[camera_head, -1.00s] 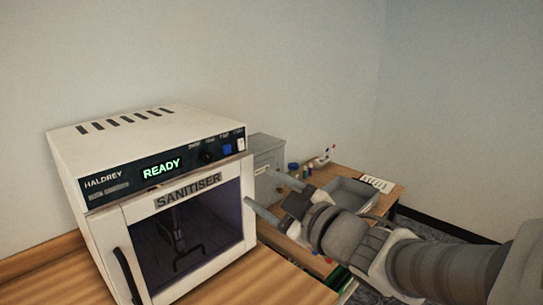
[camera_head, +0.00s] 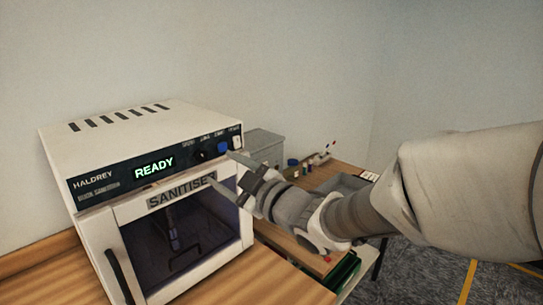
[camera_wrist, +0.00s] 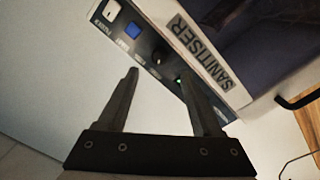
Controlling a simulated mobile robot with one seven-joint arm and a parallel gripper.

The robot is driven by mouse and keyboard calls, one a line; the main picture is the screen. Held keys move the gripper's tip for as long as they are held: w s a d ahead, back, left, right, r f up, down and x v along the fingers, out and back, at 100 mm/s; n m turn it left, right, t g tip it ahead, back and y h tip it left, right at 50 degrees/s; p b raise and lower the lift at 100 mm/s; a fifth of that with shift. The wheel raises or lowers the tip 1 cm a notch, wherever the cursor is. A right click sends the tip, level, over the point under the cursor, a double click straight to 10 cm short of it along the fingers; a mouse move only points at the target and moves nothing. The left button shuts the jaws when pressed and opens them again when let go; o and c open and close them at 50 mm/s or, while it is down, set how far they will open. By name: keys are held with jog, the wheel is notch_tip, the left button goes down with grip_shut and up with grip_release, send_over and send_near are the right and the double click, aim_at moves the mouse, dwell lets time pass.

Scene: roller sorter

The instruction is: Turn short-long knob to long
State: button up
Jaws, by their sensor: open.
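The white sanitiser (camera_head: 100,135) stands on a wooden counter, with READY lit green on its dark control panel (camera_head: 120,177). The small black knob (camera_head: 199,157) sits on that panel between the display and a blue button (camera_head: 222,147). Its pointer and the labels around it are too small to read. The knob also shows in the wrist view (camera_wrist: 159,55), just beyond my fingertips. My gripper (camera_head: 219,166) is open and empty in front of the panel's right part. In the wrist view, its two fingers (camera_wrist: 158,74) point toward the panel, with the knob roughly between their lines.
A white power switch (camera_head: 236,142) is at the panel's right end. The sanitiser's glass door (camera_head: 185,240) is shut, with a black handle (camera_head: 122,275). A grey box (camera_head: 262,143) and a low table (camera_head: 345,172) with small bottles stand behind my arm.

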aim_at(203, 157)
jog(key=x, duration=0.7)
jog(key=shift+w+a, duration=0.1)
jog(key=shift+w, duration=0.05)
jog(key=shift+c, duration=0.2)
grip_shut()
